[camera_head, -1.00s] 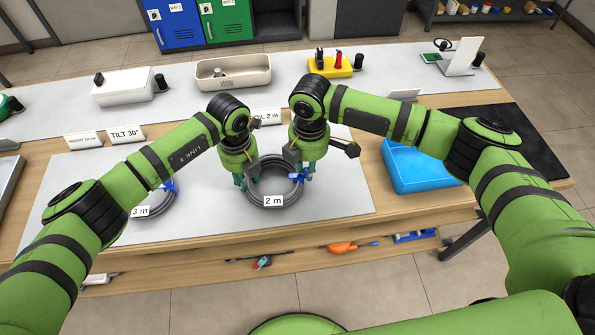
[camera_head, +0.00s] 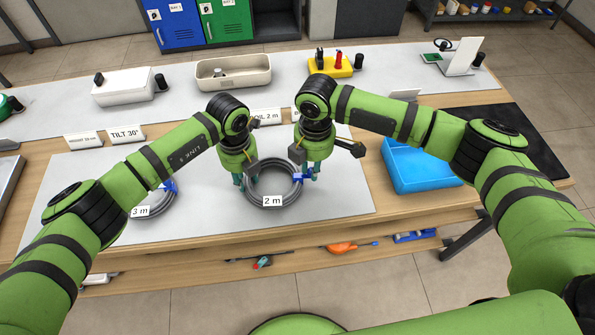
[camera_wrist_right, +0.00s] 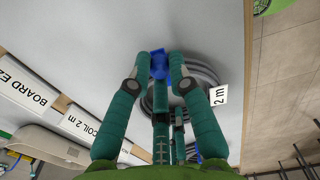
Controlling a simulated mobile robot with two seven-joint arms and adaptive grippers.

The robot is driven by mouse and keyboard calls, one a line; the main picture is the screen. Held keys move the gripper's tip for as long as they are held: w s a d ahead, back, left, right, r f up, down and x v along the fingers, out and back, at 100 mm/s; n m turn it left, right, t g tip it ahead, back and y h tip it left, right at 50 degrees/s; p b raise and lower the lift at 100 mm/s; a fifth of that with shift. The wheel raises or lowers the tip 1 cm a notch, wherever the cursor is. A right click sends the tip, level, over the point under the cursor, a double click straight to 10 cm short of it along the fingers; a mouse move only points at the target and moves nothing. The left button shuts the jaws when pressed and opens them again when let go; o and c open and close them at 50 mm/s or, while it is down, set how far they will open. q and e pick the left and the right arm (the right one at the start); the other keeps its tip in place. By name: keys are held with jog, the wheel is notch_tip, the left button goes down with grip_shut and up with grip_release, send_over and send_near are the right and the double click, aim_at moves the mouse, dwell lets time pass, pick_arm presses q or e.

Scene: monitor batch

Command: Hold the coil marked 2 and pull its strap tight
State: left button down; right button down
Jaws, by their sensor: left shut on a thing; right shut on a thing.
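The grey coil labelled "2 m" (camera_head: 290,198) lies flat on the pale mat; it also shows in the right wrist view (camera_wrist_right: 208,76). Its blue strap (camera_head: 298,177) is at the coil's right side. My left gripper (camera_head: 241,184) is shut on the left side of the coil's ring. My right gripper (camera_head: 312,175) is shut on the strap, just outside the ring. In the right wrist view the blue strap piece (camera_wrist_right: 160,64) sits between the right fingertips (camera_wrist_right: 160,58). The fingers partly hide the strap and the ring.
A coil labelled "3 m" (camera_head: 158,205) lies to the left, partly behind my left arm. A blue tray (camera_head: 420,168) stands to the right. Signs (camera_head: 126,134), a beige bin (camera_head: 233,71) and a yellow holder (camera_head: 335,66) are further back. The mat's front right is clear.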

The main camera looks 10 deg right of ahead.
jog(key=c, duration=1.1)
grip_release()
jog(key=shift+s+d+f, duration=0.1)
jog(key=shift+s, duration=0.1)
jog(key=shift+o, duration=0.2)
jog(key=shift+w, duration=0.1)
jog(key=shift+w+r, duration=0.1)
jog(key=shift+r, duration=0.4)
notch_tip(320, 180, up, 11)
